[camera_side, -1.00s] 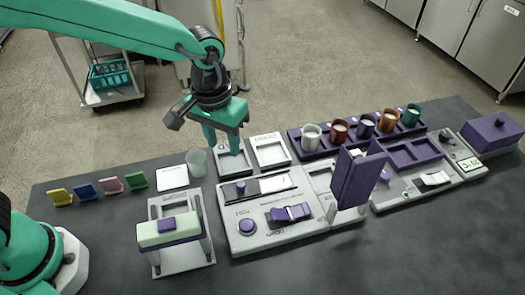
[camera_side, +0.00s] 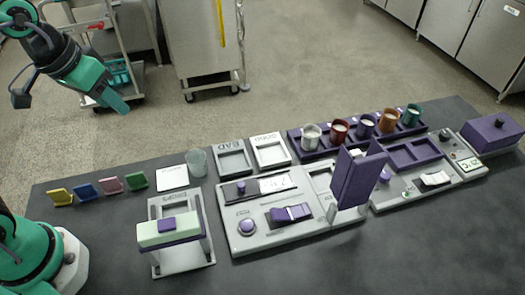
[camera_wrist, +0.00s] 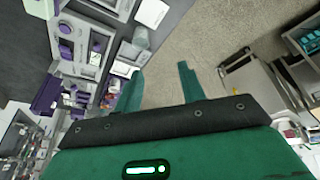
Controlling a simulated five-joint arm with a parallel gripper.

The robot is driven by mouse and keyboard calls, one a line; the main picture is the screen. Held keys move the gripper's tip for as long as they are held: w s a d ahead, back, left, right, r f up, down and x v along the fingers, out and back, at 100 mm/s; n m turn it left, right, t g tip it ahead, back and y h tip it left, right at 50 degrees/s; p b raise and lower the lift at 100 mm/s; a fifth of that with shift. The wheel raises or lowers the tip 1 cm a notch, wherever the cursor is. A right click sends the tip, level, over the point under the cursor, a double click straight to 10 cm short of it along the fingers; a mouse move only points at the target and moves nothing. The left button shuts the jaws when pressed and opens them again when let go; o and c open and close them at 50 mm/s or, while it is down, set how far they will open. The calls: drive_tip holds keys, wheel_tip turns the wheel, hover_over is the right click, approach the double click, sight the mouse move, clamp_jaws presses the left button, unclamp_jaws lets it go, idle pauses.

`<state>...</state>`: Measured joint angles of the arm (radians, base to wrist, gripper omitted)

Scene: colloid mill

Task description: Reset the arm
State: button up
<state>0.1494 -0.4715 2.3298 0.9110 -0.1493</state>
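My gripper (camera_side: 116,100) hangs in the air at the upper left of the side view, above and behind the table's far left edge. It is tilted, with the fingers pointing down to the right. In the wrist view my gripper (camera_wrist: 162,82) has its two green fingers apart with nothing between them. The floor shows through the gap. My gripper touches nothing that I can see.
The dark table (camera_side: 320,262) holds a grey machine panel (camera_side: 262,242), a clear cup (camera_side: 197,162), two square trays (camera_side: 233,158), several coloured cups in a purple rack (camera_side: 295,142) and coloured cards (camera_side: 86,190). A cart with a teal basket (camera_side: 122,72) stands behind.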

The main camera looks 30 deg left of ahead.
drive_tip(key=s+a+t, duration=0.1)
drive_tip(key=s+a, duration=0.3)
drive_tip(key=s, duration=0.1)
drive_tip(key=shift+y, duration=0.3)
